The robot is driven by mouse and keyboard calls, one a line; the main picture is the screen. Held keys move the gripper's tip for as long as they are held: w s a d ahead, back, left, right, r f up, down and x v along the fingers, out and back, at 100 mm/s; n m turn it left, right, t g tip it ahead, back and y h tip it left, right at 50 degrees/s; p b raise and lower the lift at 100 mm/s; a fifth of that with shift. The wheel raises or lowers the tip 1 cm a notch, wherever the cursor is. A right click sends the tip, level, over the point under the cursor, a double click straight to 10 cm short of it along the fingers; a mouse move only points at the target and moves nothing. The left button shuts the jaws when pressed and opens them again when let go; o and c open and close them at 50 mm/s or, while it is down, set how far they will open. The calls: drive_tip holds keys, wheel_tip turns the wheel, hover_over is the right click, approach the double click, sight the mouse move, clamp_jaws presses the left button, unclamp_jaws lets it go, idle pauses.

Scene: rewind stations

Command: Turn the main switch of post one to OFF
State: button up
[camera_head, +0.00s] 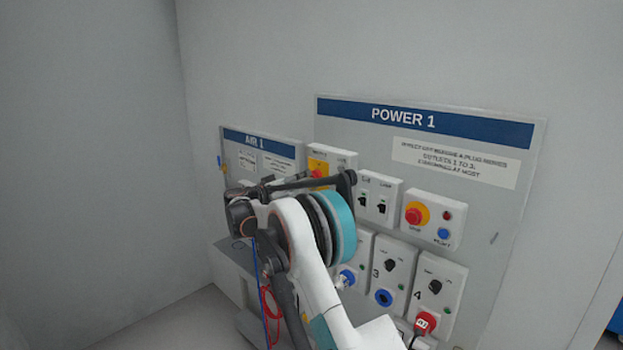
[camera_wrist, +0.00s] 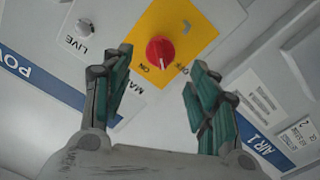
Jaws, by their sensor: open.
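The main switch is a red rotary knob (camera_wrist: 160,52) on a yellow plate (camera_wrist: 182,15), with ON and OFF printed beside it. Its white pointer mark appears to lie towards the ON side. In the head view the red knob (camera_head: 317,173) shows at the left of the POWER 1 panel, partly behind my arm. My gripper (camera_wrist: 158,70) is open in the wrist view, one finger on either side of the knob in the picture. The fingers look empty; I cannot tell how far they are from the knob. The head view does not show the fingers clearly.
The POWER 1 panel (camera_head: 505,215) carries several outlets, small black switches and a red stop button (camera_head: 414,216) on yellow. A red plug (camera_head: 425,322) sits in outlet 4. The AIR 1 panel (camera_head: 233,158) is at left. A LIVE lamp (camera_wrist: 85,28) is near the knob.

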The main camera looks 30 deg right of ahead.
sight(312, 176)
drive_tip(key=x, duration=0.5)
drive_tip(key=shift+w+d, duration=0.15)
drive_tip(key=shift+d, duration=0.15)
drive_tip(key=shift+c, duration=0.3)
